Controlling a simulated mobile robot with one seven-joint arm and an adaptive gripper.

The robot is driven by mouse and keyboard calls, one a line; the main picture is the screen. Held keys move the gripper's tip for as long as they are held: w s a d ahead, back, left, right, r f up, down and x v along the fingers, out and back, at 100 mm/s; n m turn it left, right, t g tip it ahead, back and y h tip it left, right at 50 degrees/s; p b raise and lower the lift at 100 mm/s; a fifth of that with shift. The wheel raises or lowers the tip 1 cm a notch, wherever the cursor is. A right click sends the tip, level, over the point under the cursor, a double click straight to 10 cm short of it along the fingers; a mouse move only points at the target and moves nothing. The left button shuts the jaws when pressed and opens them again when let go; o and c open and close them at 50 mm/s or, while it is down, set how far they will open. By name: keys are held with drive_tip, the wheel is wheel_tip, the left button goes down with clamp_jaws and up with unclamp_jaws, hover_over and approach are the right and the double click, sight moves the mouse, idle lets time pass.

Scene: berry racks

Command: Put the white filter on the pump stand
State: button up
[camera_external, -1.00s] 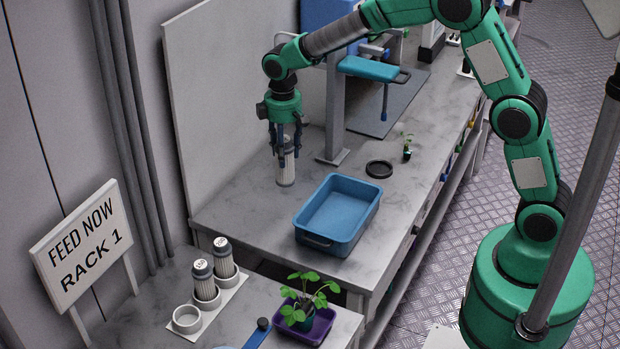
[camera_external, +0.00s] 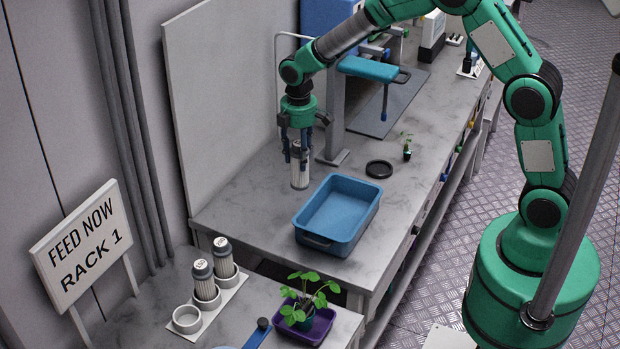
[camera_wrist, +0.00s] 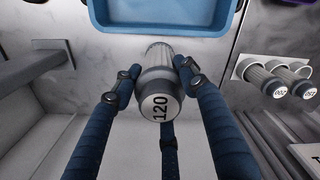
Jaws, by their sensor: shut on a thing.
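My gripper (camera_external: 301,150) points down over the back bench and is shut on a white ribbed filter (camera_external: 299,170). The filter is upright. In the wrist view the held filter (camera_wrist: 158,98) shows a pale top marked 120 between the fingers. I cannot tell whether its base touches the bench. A white stand (camera_external: 213,311) with three ring sockets is on the front bench at lower left. Two sockets hold similar filters with dark caps (camera_external: 204,283); the front-left socket (camera_external: 187,319) is empty. The stand's filled sockets also show at the right in the wrist view (camera_wrist: 250,68).
A blue tray (camera_external: 316,240) lies right of the held filter. A grey column with a blue arm (camera_external: 334,110) stands close behind my gripper. A black ring (camera_external: 379,169) and a small plant (camera_external: 407,148) are farther right. A potted plant (camera_external: 306,300) stands right of the stand.

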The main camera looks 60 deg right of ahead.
sight(300, 183)
drive_tip(key=shift+f, duration=3.1)
drive_tip(key=shift+f+b, duration=0.4)
drive_tip(key=shift+f, duration=1.5)
drive_tip(key=shift+f, duration=0.15)
drive_tip(key=o, duration=1.2)
wheel_tip(300, 183, up, 12)
drive_tip(key=shift+r+p, duration=0.2)
drive_tip(key=shift+p, duration=0.3)
